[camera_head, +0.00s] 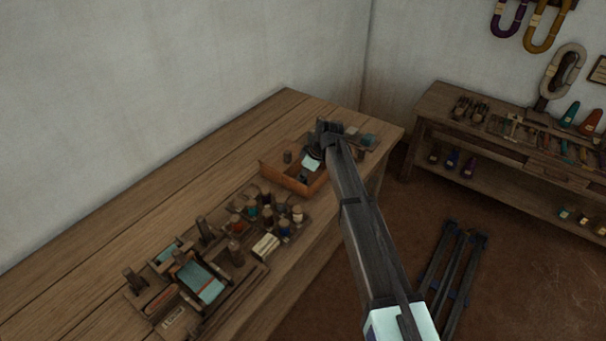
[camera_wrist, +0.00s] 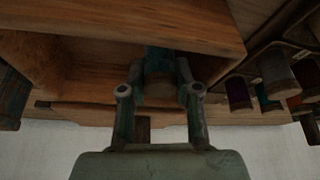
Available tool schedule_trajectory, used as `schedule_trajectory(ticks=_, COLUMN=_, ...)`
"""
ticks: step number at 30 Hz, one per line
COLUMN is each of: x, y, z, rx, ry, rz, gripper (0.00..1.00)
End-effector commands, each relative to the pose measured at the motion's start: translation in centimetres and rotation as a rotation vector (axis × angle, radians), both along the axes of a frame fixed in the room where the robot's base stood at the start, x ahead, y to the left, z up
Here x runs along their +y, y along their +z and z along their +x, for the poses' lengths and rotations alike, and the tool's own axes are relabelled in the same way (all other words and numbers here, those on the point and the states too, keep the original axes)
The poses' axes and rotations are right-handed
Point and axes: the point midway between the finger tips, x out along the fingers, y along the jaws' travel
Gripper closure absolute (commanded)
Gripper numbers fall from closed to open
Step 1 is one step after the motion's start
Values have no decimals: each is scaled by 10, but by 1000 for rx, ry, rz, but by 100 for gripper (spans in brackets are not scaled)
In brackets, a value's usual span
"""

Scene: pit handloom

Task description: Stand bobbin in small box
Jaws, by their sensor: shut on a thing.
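The small wooden box (camera_head: 281,178) stands on the long bench, near its far right end. My gripper (camera_head: 318,148) is over the box's right part in the head view. In the wrist view my gripper (camera_wrist: 160,88) is shut on a bobbin (camera_wrist: 159,60) with teal thread and a brown end. The wooden wall of the box (camera_wrist: 205,28) is close around the bobbin there. The bobbin's far end is hidden, so I cannot tell if it touches the box floor. A small dark piece (camera_head: 287,157) and a pale blue patch (camera_head: 309,167) show in the box.
A rack of several bobbins (camera_head: 265,212) stands left of the box, with a tray of teal cloth (camera_head: 201,283) further left. Several bobbins (camera_wrist: 238,94) also show at the right of the wrist view. The bench (camera_head: 180,165) is bare behind them. A tool shelf (camera_head: 520,150) stands apart at right.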

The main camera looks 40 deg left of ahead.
Motion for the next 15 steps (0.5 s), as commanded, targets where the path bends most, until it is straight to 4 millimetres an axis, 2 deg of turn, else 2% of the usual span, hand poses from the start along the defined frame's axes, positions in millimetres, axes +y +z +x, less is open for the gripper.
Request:
schedule_trajectory(ticks=8, x=0, y=-5, z=0, rx=0, ry=0, rz=0, gripper=86)
schedule_trajectory(ticks=9, x=0, y=-3, z=0, rx=0, ry=0, rz=0, gripper=58)
schedule_trajectory(ticks=15, x=0, y=-3, z=0, rx=0, ry=0, rz=0, gripper=58)
